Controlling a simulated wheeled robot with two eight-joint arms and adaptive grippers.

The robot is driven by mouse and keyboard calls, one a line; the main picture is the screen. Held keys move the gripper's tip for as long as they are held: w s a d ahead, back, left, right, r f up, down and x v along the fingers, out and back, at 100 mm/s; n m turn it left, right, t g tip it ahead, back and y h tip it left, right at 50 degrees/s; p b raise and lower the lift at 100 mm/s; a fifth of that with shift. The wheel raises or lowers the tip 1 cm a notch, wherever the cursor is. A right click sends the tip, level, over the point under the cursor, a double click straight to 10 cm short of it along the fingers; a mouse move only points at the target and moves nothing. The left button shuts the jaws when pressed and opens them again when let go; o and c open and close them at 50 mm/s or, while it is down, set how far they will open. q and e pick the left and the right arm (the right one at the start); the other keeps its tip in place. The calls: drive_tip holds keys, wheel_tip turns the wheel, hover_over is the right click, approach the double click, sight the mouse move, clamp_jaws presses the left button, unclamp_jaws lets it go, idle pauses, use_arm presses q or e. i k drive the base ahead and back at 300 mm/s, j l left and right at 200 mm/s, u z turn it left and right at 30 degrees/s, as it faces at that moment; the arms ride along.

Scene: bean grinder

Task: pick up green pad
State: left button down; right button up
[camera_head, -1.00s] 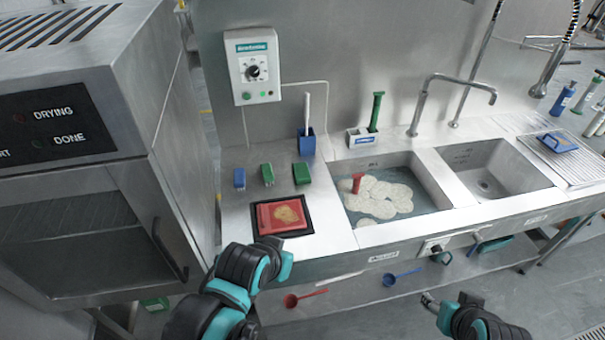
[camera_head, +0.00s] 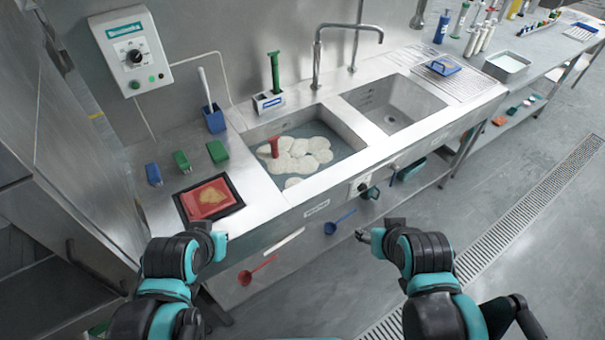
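Two green block-like items stand on the steel counter left of the sink: one (camera_head: 182,161) beside a blue one, and a wider one (camera_head: 218,152) nearer the basin. A darker green flat item (camera_head: 411,169) shows low under the sink's front edge. I cannot tell which of these is the pad. My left gripper (camera_head: 212,240) is in front of the counter, below the red board, apart from the green items. My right gripper (camera_head: 366,237) is over the floor in front of the sink, touching nothing visible. The finger openings are too small to make out.
A red board (camera_head: 209,199) lies on a black mat at the counter's front. The left basin (camera_head: 338,128) holds water and pale plates; the right basin is empty. A blue holder (camera_head: 214,119) stands behind. A dark cabinet is at left; the floor at right is clear.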

sight(216, 149)
drive_tip(key=i+j+z, duration=0.1)
drive_tip(key=j+z, duration=0.95)
